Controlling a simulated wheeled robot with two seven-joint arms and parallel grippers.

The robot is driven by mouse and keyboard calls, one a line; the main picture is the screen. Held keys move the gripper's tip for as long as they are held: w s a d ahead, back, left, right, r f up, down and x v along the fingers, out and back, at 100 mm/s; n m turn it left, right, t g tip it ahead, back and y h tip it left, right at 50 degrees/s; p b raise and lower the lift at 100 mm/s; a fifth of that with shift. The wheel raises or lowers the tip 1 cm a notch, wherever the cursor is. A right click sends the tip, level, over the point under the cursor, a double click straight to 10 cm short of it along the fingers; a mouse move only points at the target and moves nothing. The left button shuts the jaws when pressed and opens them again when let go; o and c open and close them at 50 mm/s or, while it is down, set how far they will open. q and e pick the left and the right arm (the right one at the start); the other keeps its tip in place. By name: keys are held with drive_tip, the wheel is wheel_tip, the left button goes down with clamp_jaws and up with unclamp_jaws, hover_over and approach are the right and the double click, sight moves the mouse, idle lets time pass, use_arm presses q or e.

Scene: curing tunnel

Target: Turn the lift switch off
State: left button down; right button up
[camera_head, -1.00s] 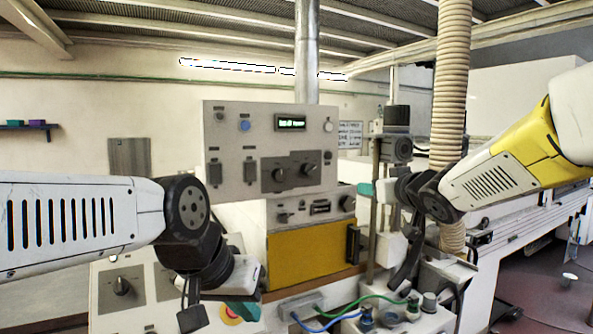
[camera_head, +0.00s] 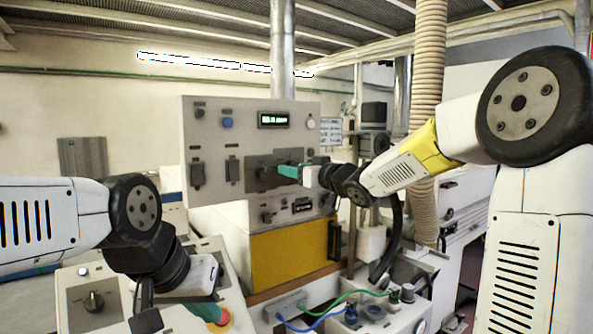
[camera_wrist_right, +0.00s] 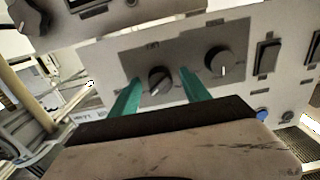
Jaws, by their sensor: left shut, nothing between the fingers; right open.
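A grey panel (camera_head: 250,108) faces me, with two dark rotary knobs on a darker plate. The left knob (camera_head: 264,173) is visible in the head view; the right one is covered by my right gripper (camera_head: 287,170). In the right wrist view, the right gripper's open teal fingers (camera_wrist_right: 160,76) straddle one rotary knob (camera_wrist_right: 160,80), and the other knob (camera_wrist_right: 219,61) is beside them. Contact cannot be told. Labels are too small to read, so I cannot tell which is the lift switch. My left gripper (camera_head: 208,312) is shut and empty beside a red button.
A lower console (camera_head: 92,272) with the red button (camera_head: 222,320) stands at lower left. A yellow panel (camera_head: 290,256) is below the knobs. Blue and green cables (camera_head: 345,296) run at lower middle. A ribbed hose (camera_head: 428,90) rises at right.

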drive_tip(key=shift+c, duration=0.4)
clamp_jaws()
drive_tip(key=shift+n, duration=0.4)
drive_tip(key=n, duration=1)
drive_tip(key=shift+w+d, duration=0.1)
idle(0.4)
drive_tip(key=shift+o, duration=0.4)
unclamp_jaws()
